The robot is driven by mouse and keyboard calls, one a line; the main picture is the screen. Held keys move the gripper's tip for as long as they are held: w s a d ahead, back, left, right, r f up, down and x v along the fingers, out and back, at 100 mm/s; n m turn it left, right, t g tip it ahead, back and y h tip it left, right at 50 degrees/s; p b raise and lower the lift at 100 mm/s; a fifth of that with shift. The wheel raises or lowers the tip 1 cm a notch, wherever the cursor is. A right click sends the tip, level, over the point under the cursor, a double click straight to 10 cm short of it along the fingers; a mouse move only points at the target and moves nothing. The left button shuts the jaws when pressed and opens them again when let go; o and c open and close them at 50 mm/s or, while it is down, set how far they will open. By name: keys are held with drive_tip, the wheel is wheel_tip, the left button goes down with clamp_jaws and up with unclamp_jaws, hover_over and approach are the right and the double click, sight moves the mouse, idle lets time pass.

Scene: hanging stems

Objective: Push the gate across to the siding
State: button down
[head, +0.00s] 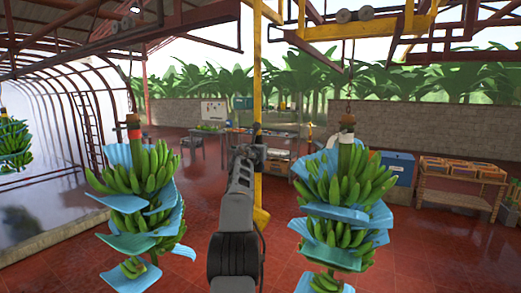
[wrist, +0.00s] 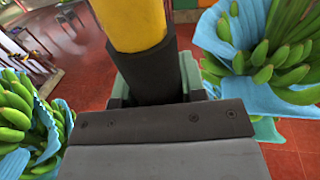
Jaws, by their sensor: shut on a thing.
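A yellow pole (head: 257,85) hangs down from the overhead rails at the middle of the head view. My gripper (head: 257,150) is shut around its lower part. In the wrist view the yellow pole (wrist: 130,22) ends in a black grip (wrist: 145,75), held between greenish fingers (wrist: 190,75). Overhead there are red rail beams (head: 190,30) and a yellow beam with rollers (head: 365,28) at the upper right. I cannot tell which rail piece is the gate or the siding, nor where the pole joins it.
Banana bunches with blue sheets hang at left (head: 140,205) and right (head: 343,195) of my arm, close on both sides in the wrist view. Another bunch (head: 14,140) hangs at far left. A wooden table with crates (head: 462,180) stands at right. Red floor lies open between.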

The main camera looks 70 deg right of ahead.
drive_tip(key=shift+a+r, duration=0.1)
drive_tip(key=shift+r, duration=0.15)
drive_tip(key=c, duration=0.8)
unclamp_jaws()
drive_tip(key=shift+a, duration=0.1)
drive_tip(key=shift+o, duration=0.5)
drive_tip(key=shift+f, duration=0.1)
drive_tip(key=s+a+b, duration=0.1)
drive_tip(key=a+b, duration=0.7)
drive_tip(key=a, duration=0.5)
drive_tip(key=shift+s+a+b, duration=0.25)
drive_tip(key=shift+s+b, duration=0.1)
